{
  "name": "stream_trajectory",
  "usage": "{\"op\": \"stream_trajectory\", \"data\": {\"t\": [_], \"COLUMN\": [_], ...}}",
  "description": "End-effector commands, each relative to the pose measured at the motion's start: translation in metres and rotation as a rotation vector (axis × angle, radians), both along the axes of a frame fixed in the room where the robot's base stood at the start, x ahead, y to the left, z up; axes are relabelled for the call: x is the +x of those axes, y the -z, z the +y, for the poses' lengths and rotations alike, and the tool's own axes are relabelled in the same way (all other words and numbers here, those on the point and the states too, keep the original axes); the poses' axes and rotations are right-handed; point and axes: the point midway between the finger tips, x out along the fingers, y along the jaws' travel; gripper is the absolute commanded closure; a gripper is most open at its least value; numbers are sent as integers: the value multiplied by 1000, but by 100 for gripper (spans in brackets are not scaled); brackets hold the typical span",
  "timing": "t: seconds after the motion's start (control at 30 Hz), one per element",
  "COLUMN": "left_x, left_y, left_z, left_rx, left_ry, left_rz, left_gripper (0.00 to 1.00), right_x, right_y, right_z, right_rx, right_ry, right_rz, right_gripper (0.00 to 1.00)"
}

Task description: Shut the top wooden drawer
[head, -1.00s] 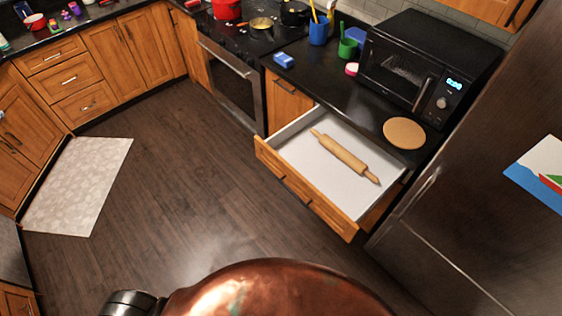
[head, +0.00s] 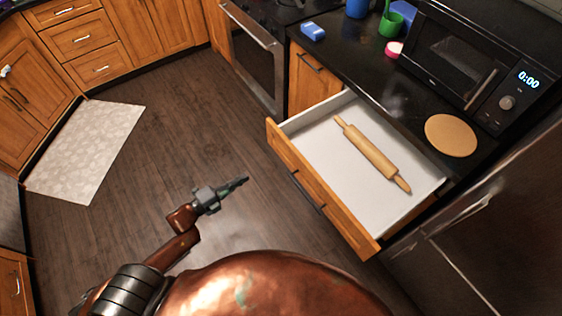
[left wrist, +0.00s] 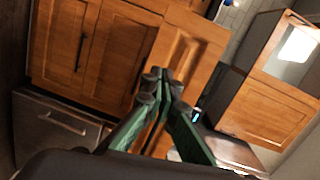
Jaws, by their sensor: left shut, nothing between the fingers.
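The top wooden drawer (head: 318,203) stands pulled out below the black counter in the head view. Its wooden front with a dark handle faces the open floor. A wooden rolling pin (head: 371,155) lies inside on the drawer's white bottom. My left gripper (head: 240,183) is over the floor to the left of the drawer front, apart from it. Its green fingers are shut and empty. The left wrist view also shows the gripper (left wrist: 160,76), with wooden cabinet doors behind it. My right gripper is not in view.
A microwave (head: 470,65) and a round wooden board (head: 451,135) sit on the counter above the drawer. A dark fridge (head: 480,240) stands close to the drawer's right side. An oven (head: 258,55) is beyond. The floor in front is clear, with a pale mat (head: 85,150) at left.

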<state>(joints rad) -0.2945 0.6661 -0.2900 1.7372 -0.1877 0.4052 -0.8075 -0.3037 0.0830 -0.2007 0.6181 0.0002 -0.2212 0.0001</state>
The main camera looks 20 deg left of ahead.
Motion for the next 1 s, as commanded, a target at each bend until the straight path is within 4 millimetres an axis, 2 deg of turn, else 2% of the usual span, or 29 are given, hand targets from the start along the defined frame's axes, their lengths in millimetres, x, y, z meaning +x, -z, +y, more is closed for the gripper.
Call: {"op": "stream_trajectory", "data": {"t": [0.03,0.1,0.23,0.37,0.6,0.8,1.0], "left_x": [-2,-4,-2,12,52,83,101], "left_y": [-12,-29,-42,-44,-43,-42,-42], "left_z": [-12,-24,-36,-45,-73,-96,-109], "left_rx": [19,39,49,49,47,48,48], "left_ry": [44,83,110,110,107,107,106], "left_rz": [-47,-97,-135,-137,-135,-134,-131], "left_gripper": [100,100,100,100,100,100,100], "right_x": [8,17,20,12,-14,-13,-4], "right_y": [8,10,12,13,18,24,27], "right_z": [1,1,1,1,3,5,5], "right_rx": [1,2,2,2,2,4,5], "right_ry": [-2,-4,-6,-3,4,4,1], "right_rz": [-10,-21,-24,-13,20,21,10], "right_gripper": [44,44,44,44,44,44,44]}}
